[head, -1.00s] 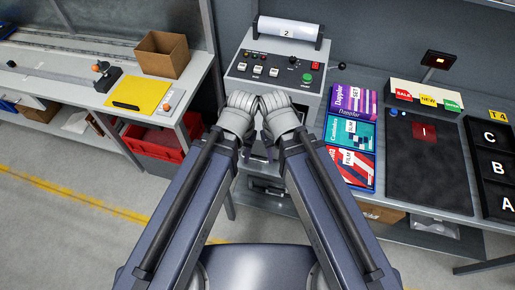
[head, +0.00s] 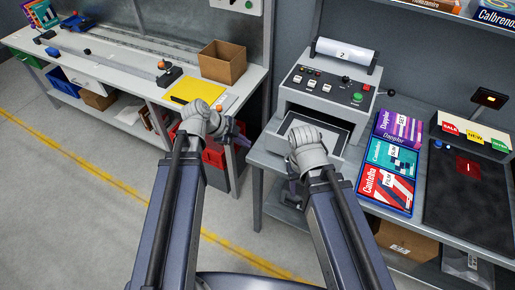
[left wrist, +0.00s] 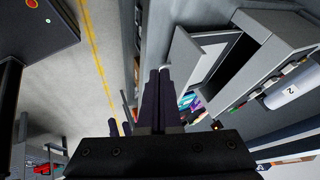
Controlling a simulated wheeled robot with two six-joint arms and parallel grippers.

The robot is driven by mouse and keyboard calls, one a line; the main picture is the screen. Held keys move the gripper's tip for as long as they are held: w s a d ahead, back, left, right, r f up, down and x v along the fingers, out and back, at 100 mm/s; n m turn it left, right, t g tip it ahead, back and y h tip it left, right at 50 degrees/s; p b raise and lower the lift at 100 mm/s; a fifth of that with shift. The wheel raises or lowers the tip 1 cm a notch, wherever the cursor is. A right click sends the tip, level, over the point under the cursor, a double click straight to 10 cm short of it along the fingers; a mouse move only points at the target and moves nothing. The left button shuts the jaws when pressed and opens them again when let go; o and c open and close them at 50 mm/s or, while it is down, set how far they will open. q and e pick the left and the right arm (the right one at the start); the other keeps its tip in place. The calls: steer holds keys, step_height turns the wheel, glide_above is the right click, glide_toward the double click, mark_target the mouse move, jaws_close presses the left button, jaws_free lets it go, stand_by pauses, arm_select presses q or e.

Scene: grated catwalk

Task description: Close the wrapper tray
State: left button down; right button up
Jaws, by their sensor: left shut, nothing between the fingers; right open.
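The wrapper machine (head: 328,88) is a grey box with a control panel and a white roll marked 2 on top. Its tray (head: 340,153) stands pulled out at the front, with a pale rim and a dark inside. The tray also shows in the left wrist view (left wrist: 181,58), beyond the fingertips. My left gripper (head: 232,130) is shut and empty, left of the machine and apart from the tray. Its fingers show together in the left wrist view (left wrist: 160,78). My right gripper (head: 294,188) is open, in front of the tray; its wrist hides part of the tray's front.
On the left bench are a yellow sheet (head: 197,90) and a cardboard box (head: 222,63). A red crate (head: 214,156) sits below. Right of the machine are several flat colourful boxes (head: 391,153) and a dark pad (head: 465,190). Floor between the benches is free.

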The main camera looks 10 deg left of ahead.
arm_select(q)
steer(key=shift+m, duration=0.4)
steer(key=w+d+f+b, duration=0.1)
steer(key=w+f+b, duration=0.1)
steer(key=w+d+f+b, duration=0.2)
steer(key=f+b, duration=0.1)
steer(key=w+d+f+b, duration=0.2)
steer(key=b, duration=0.1)
steer(key=shift+w+f, duration=0.15)
steer(key=shift+f, duration=0.25)
steer(key=shift+w+d, duration=0.25)
steer(key=shift+w, duration=0.3)
glide_toward(290, 116)
steer(key=x, duration=0.4)
steer(key=shift+s+f, duration=0.15)
steer(key=shift+f, duration=0.05)
steer(key=shift+r, duration=0.1)
